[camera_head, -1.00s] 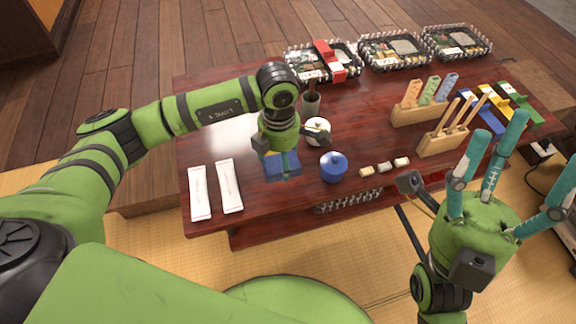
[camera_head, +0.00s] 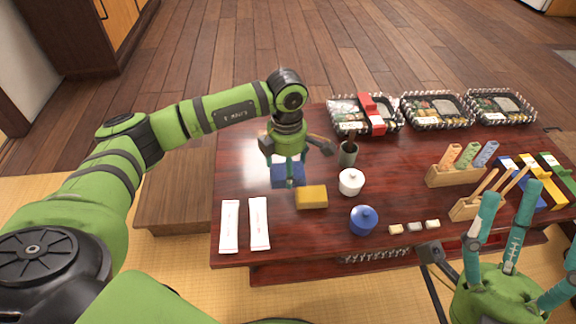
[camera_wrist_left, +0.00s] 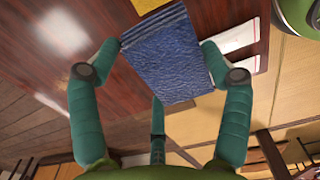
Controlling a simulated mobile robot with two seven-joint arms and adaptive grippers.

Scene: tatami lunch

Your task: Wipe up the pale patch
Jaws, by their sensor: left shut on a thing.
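The block also fills the middle of the left wrist view (camera_wrist_left: 172,55), between the teal fingers, held over the dark red table (camera_head: 240,190). A pale blotch (camera_wrist_left: 65,33) shows on the table to the left of the block in the left wrist view. I cannot tell whether it is the patch or a reflection. A yellow block (camera_head: 311,197) lies on the table in front of the left gripper. My right gripper (camera_head: 528,215) is open and empty at the lower right.
A white lidded pot (camera_head: 351,182), a blue pot (camera_head: 363,220) and a dark cup (camera_head: 348,154) stand right of the left gripper. Two white packets (camera_head: 259,223) lie front left. Lunch boxes (camera_head: 437,110) line the back; wooden holders (camera_head: 456,175) stand at right.

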